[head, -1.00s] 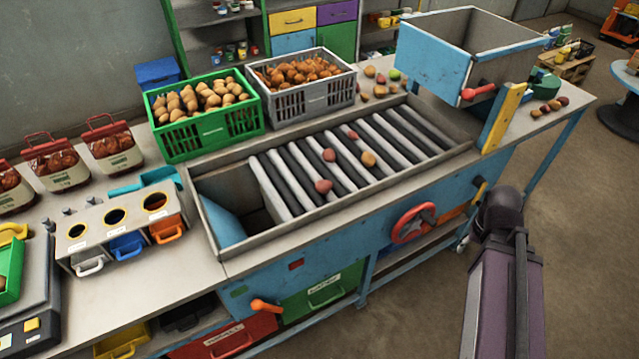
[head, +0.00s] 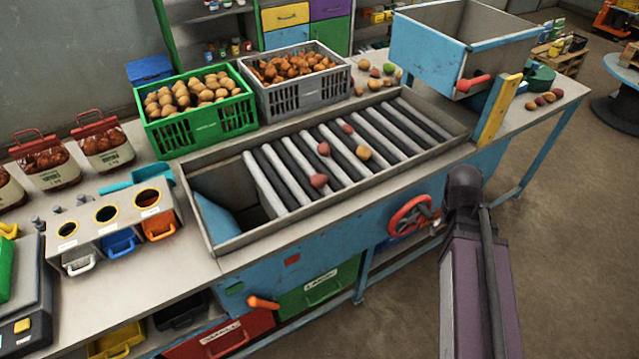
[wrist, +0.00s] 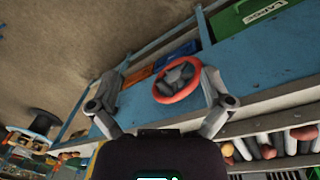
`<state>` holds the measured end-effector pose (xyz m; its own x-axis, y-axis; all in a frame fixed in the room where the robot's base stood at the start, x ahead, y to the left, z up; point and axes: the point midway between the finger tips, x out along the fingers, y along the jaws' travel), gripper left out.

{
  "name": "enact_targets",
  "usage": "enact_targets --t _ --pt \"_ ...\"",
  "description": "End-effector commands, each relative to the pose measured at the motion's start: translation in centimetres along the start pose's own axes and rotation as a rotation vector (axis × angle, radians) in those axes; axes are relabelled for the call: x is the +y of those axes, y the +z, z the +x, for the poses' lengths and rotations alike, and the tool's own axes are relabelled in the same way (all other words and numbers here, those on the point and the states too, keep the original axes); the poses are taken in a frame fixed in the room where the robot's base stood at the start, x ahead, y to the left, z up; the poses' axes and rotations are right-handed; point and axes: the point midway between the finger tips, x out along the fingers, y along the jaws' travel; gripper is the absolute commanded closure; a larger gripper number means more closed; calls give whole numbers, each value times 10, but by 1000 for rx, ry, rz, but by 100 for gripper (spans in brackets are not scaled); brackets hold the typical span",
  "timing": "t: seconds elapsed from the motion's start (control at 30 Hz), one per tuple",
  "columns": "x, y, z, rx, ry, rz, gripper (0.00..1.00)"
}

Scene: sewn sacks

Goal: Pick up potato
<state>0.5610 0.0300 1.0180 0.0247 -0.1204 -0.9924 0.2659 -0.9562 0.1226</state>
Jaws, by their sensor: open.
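Several reddish and yellowish potatoes lie apart on the roller bed; one red potato (head: 319,180) is nearest the front, and a yellowish one (head: 363,152) lies to its right. More potatoes fill the green crate (head: 209,125) behind the bed. In the wrist view, a potato (wrist: 227,149) shows on the rollers at lower right. My gripper (wrist: 160,95) is open and empty, its two fingers spread in front of the table's blue side, with the red handwheel (wrist: 176,80) seen between them. The head view shows my arm but not the fingers.
A grey crate (head: 299,91) of brown produce stands beside the green one. A blue hopper (head: 433,56) rises at the right end of the rollers (head: 290,160). A sorting box with round holes (head: 105,214) and red-handled sacks (head: 103,148) stand at left.

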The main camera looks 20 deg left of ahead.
Motion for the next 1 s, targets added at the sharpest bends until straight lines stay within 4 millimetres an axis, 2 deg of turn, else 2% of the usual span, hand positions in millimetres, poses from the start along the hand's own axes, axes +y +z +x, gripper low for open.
enact_targets --t 0.03,0.2,0.57,0.77,1.0 --pt "-8 -10 7 1 26 -61 0" --pt "-35 -37 16 0 135 -292 0" --pt "-105 -90 25 -24 379 -779 0" --pt "-153 -115 25 -53 523 -1039 0" --pt "-220 -140 20 -103 709 -1339 0"
